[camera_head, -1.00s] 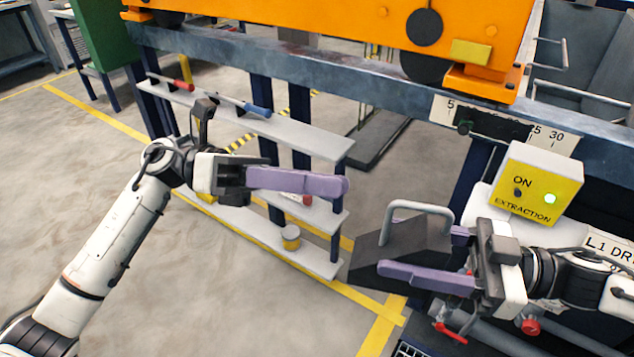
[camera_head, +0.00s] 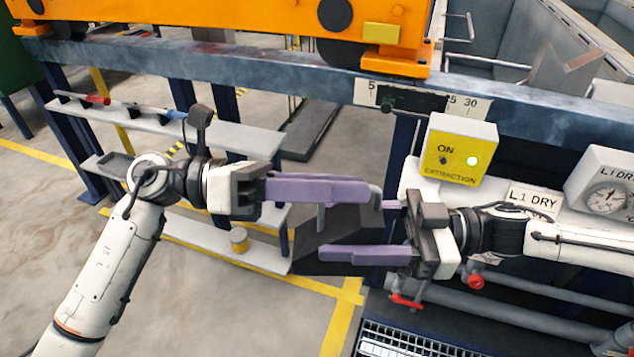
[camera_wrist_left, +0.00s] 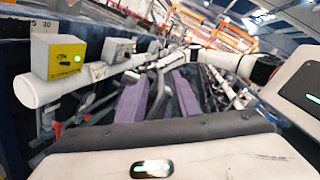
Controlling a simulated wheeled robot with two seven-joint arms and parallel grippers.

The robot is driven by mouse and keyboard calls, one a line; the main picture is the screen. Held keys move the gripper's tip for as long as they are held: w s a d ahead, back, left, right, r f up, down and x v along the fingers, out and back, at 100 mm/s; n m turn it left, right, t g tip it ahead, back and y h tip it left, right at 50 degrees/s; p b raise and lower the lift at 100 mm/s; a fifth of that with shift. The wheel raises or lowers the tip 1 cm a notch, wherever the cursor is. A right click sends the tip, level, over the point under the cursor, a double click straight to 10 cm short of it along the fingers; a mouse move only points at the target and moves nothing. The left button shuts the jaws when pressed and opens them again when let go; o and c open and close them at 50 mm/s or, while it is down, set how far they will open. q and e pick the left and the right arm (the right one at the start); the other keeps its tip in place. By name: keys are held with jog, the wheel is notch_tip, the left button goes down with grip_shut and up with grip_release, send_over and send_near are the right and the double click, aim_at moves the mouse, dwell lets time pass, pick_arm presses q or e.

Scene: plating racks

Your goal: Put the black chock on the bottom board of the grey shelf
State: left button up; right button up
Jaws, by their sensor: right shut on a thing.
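The black chock (camera_head: 352,226) is a dark wedge with a grey handle. It is held above the floor in front of the grey shelf's right end. My right gripper (camera_head: 345,234) comes in from the right and is shut on it. My left gripper (camera_head: 374,192) reaches in from the left, its fingers crossing in front of the chock's top and hiding part of the handle. In the left wrist view, the left fingers (camera_wrist_left: 160,84) stand apart, with something grey seen between them. The grey shelf (camera_head: 235,140) stands behind my left arm; its bottom board (camera_head: 200,235) is partly hidden.
A yellow can (camera_head: 239,240) stands on the bottom board towards its right end. Red-handled (camera_head: 97,99) and blue-handled (camera_head: 176,114) tools lie on the top board. A yellow extraction box (camera_head: 459,149), pipes and a red valve (camera_head: 476,282) are at right. A grating (camera_head: 410,340) lies below.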

jog(key=shift+r, duration=0.15)
pick_arm(q)
grip_shut()
jog(key=shift+r, duration=0.15)
pick_arm(e)
jog(key=o, duration=1.6)
jog(key=shift+d, duration=0.15)
